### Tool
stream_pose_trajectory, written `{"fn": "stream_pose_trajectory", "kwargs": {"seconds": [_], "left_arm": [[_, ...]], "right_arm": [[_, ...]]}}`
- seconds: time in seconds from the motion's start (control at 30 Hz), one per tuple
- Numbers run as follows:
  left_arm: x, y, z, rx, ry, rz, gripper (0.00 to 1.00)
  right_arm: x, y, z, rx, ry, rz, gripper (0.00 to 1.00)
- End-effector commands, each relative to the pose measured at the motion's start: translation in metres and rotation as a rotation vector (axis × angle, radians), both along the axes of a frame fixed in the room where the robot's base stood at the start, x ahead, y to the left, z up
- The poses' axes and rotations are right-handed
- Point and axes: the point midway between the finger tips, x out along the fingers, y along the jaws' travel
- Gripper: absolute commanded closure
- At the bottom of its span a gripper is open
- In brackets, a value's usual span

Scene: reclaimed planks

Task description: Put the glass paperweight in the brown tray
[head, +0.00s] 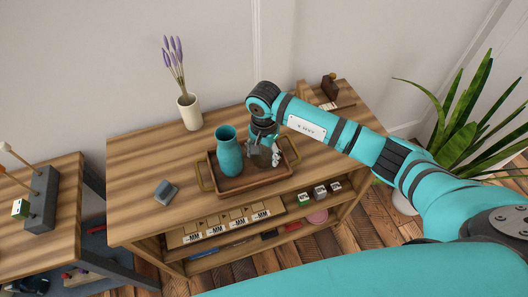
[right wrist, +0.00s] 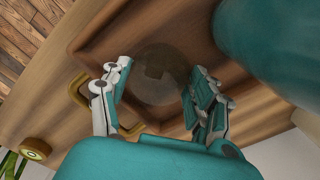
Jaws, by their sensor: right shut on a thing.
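The glass paperweight (right wrist: 158,75), a clear round ball, sits between the fingers of my right gripper (right wrist: 157,98) in the right wrist view. The right gripper is shut on it. In the head view the right gripper (head: 268,156) reaches down over the right part of the brown tray (head: 258,187), which has brass handles at its ends. The tray also shows around the ball in the right wrist view (right wrist: 88,42). I cannot tell whether the ball touches the tray floor. My left gripper is not in view.
A teal vase (head: 229,155) stands in the tray, close left of the gripper. A grey block (head: 166,192) lies left of the tray on the wooden bench (head: 140,160). A white vase with purple flowers (head: 189,112) stands behind.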

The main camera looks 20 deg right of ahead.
Motion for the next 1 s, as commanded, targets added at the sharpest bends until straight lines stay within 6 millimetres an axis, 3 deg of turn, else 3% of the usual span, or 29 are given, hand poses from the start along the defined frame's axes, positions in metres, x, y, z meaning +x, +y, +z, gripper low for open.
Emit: {"fn": "stream_pose_trajectory", "kwargs": {"seconds": [0.03,0.07,0.23,0.63,1.0], "left_arm": [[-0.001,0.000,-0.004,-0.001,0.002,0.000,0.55],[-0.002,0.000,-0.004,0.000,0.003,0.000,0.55],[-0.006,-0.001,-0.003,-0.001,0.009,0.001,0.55],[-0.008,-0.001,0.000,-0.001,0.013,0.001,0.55],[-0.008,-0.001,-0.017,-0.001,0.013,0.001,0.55]], "right_arm": [[0.000,0.000,-0.003,0.000,-0.001,0.000,0.80],[0.000,0.000,-0.003,-0.001,-0.001,0.000,0.38],[0.000,0.000,-0.002,0.000,0.000,0.000,0.16],[0.001,0.000,0.006,0.001,-0.002,0.000,0.16],[0.001,0.000,0.080,0.000,-0.006,0.001,0.16]]}}
